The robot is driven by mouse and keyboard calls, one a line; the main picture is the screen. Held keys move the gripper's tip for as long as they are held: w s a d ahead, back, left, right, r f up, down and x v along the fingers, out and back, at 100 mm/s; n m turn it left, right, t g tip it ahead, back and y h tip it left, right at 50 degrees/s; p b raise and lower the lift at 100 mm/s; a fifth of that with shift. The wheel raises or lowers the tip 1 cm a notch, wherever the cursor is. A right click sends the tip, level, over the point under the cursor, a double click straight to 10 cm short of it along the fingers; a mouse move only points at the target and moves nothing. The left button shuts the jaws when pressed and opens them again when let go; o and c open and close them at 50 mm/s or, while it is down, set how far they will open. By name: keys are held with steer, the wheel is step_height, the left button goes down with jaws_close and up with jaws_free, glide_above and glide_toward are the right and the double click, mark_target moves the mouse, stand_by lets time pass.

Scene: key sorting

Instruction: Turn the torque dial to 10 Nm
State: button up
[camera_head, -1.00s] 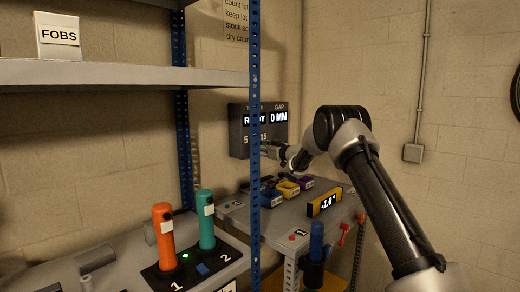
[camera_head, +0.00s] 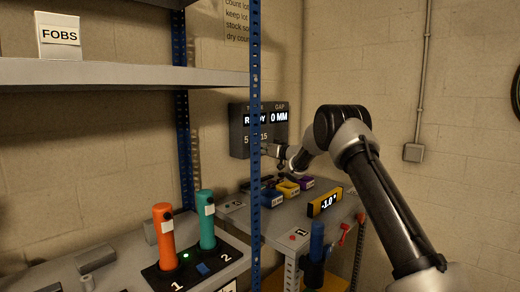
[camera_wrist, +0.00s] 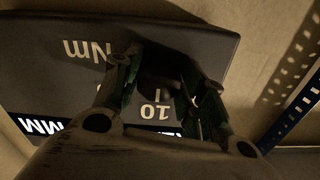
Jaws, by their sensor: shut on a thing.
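The dark wall panel (camera_head: 238,140) hangs behind the blue rack post, with a lit readout of "0 MM" under "GAP". It also fills the wrist view (camera_wrist: 50,85) upside down, with "Nm" and "10" printed on it. My gripper (camera_head: 276,150) reaches the lower part of the panel from the right. In the wrist view its two fingers (camera_wrist: 166,85) are closed on the dark torque dial (camera_wrist: 160,70). The "10" and a short pale mark show between the fingers. The dial's pointer is too dark and covered to read.
The blue post (camera_head: 255,80) stands close left of my gripper. Orange (camera_head: 163,235) and teal (camera_head: 207,220) handles stand front left.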

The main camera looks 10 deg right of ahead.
steer(key=shift+f, duration=0.15)
steer(key=o, duration=1)
steer(key=shift+s+d, duration=0.1)
steer(key=v, duration=1.1)
steer(key=shift+s+d, duration=0.2)
steer(key=shift+s, duration=0.15)
